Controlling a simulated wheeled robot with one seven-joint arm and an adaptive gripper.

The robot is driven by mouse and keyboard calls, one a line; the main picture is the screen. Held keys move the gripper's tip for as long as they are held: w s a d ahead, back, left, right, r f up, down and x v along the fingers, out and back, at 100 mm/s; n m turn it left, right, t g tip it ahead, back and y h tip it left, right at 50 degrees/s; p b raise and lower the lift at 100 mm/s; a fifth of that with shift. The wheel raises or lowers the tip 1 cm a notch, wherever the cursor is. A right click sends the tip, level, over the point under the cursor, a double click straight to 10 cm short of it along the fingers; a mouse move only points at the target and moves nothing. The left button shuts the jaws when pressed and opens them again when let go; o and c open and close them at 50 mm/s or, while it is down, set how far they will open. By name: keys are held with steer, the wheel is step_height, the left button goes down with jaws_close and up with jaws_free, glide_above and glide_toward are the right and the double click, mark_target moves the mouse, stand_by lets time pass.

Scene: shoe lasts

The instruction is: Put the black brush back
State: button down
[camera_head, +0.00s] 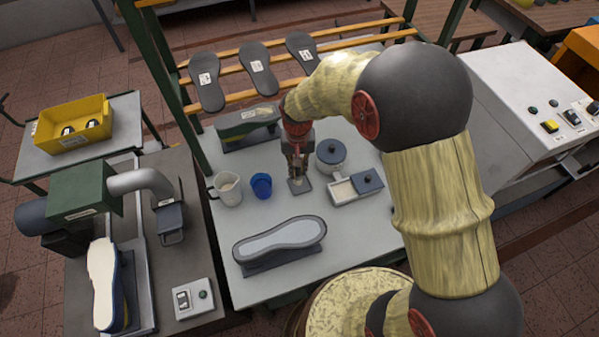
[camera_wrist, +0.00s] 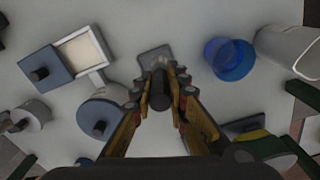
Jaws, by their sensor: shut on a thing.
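My gripper (camera_head: 298,172) points down over the middle of the grey table. In the wrist view its two yellow-brown fingers (camera_wrist: 161,82) are shut on a dark upright cylinder, the handle of the black brush (camera_wrist: 160,97). A small grey square pad (camera_wrist: 153,56) lies just beyond the fingertips; it also shows under the gripper in the head view (camera_head: 300,187). The lower end of the brush is hidden, and I cannot tell whether it touches the pad or hangs above it.
A blue cup (camera_head: 261,185) and a white mug (camera_head: 228,189) stand left of my gripper. A round pot with a blue lid (camera_head: 331,151) and a white box (camera_head: 343,192) are close on the right. A shoe sole form (camera_head: 280,241) lies in front.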

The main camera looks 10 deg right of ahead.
mark_target(300, 172)
steer(key=shift+w+d+f, duration=0.15)
steer(key=shift+w+f, duration=0.2)
steer(key=shift+f, duration=0.6)
steer(key=shift+w+d+f, duration=0.1)
steer(key=shift+w+f, duration=0.3)
steer(key=shift+f, duration=0.55)
steer(key=shift+w+d+f, duration=0.15)
steer(key=shift+w+f, duration=0.2)
steer(key=shift+f, duration=0.6)
steer(key=shift+f+b, duration=0.1)
steer(key=shift+b, duration=0.2)
steer(key=c, duration=1.7)
jaws_free()
steer(key=shift+c, duration=0.2)
